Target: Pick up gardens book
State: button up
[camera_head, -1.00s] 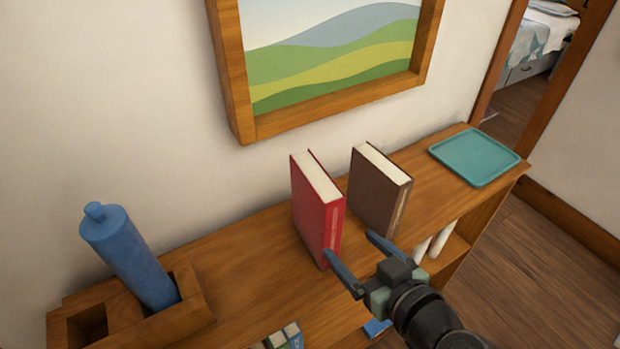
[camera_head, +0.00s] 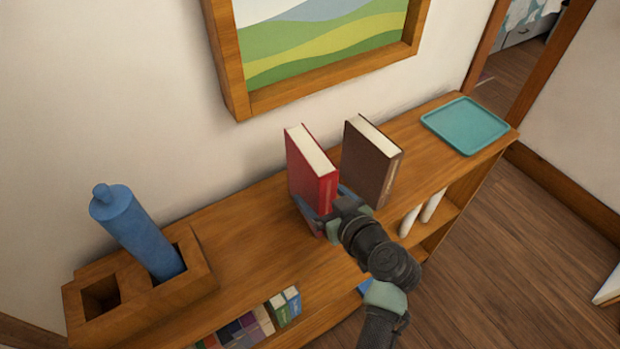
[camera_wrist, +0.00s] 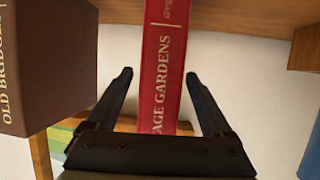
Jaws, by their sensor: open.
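The gardens book (camera_head: 311,170) is red and stands upright on the wooden shelf top in the head view. In the wrist view its red spine (camera_wrist: 165,65) reads "AGE GARDENS", with part of the title out of sight. My gripper (camera_head: 322,203) is at the book's spine side, low on it. In the wrist view my gripper (camera_wrist: 160,75) is open, with one finger on each side of the spine and a gap showing at both sides. The lower part of the book is partly hidden by my gripper in the head view.
A brown book (camera_head: 371,160), titled "OLD BRIDGES", stands close to the right of the red one. A teal tray (camera_head: 464,125) lies at the right end of the shelf (camera_head: 245,235). A blue bottle (camera_head: 137,232) leans in a wooden holder (camera_head: 205,262) at left.

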jog(key=shift+x, duration=1.25)
grip_shut()
jog(key=shift+r, duration=0.1)
